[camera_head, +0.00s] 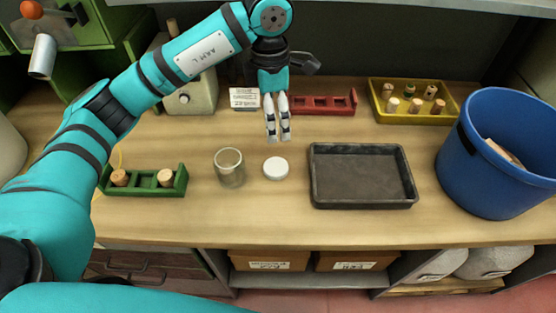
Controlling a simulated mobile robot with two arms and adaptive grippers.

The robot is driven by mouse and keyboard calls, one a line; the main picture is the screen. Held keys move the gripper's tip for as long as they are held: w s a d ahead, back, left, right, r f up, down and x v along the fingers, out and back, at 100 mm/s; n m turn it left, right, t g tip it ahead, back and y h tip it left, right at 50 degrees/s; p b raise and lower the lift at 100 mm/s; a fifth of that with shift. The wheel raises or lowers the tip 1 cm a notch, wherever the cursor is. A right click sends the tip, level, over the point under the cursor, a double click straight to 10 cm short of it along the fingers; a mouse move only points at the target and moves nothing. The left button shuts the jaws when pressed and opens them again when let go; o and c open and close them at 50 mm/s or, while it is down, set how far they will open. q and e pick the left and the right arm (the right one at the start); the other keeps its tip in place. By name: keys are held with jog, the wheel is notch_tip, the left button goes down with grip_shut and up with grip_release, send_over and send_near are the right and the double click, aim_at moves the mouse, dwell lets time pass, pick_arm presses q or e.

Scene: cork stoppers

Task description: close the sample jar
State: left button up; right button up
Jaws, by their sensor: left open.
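A clear glass sample jar (230,168) stands upright and uncovered on the wooden workbench. A white round lid (276,168) lies flat on the bench just to the right of the jar, apart from it. My left gripper (278,138) hangs pointing down above and behind the lid, with its two fingers a little apart and nothing between them. My right gripper is not in view.
A dark empty tray (362,205) lies right of the lid. A green rack (145,192) with corks stands at left. A red rack (335,108), a yellow tray of corks (448,112) and a small sign (244,98) are behind. A blue bin (478,170) stands at right.

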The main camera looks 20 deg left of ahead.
pick_arm(q)
jog(key=shift+a+r, duration=0.15)
jog(key=shift+a, duration=0.15)
jog(key=p, duration=0.3)
send_over(272, 167)
notch_tip(272, 167, down, 11)
jog(key=shift+f, duration=0.6)
